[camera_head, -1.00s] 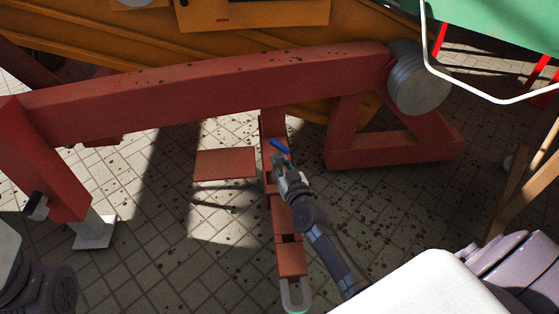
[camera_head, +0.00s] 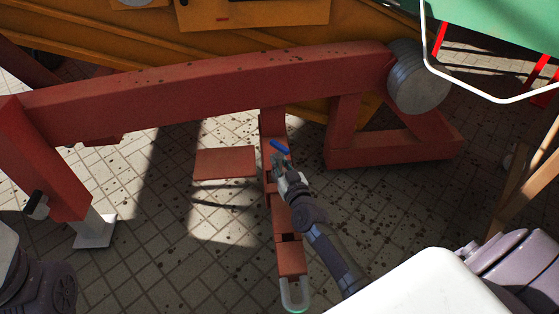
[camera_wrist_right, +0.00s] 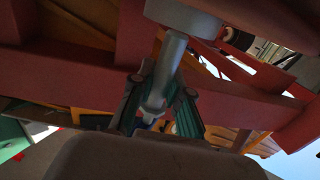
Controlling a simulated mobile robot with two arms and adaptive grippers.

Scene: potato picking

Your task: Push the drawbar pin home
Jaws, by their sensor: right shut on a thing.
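The drawbar pin (camera_wrist_right: 168,66) is a plain grey rod in the right wrist view. It stands tilted between the fingers of my right gripper (camera_wrist_right: 158,100), which is shut on it. A blue part (camera_head: 280,147) shows just beyond the fingertips in the head view; a bit of blue also shows low between the fingers in the wrist view. My right gripper (camera_head: 279,160) is over the narrow red drawbar (camera_head: 284,215). The rod's far end meets a grey part (camera_wrist_right: 182,18), and I cannot tell how deep it sits. My left gripper is out of view.
A long red beam (camera_head: 200,78) crosses behind the drawbar, with a grey roller (camera_head: 417,77) at its right end. A flat red plate (camera_head: 225,163) lies left of my gripper. A metal loop (camera_head: 295,295) ends the drawbar. Tiled floor is open on the left.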

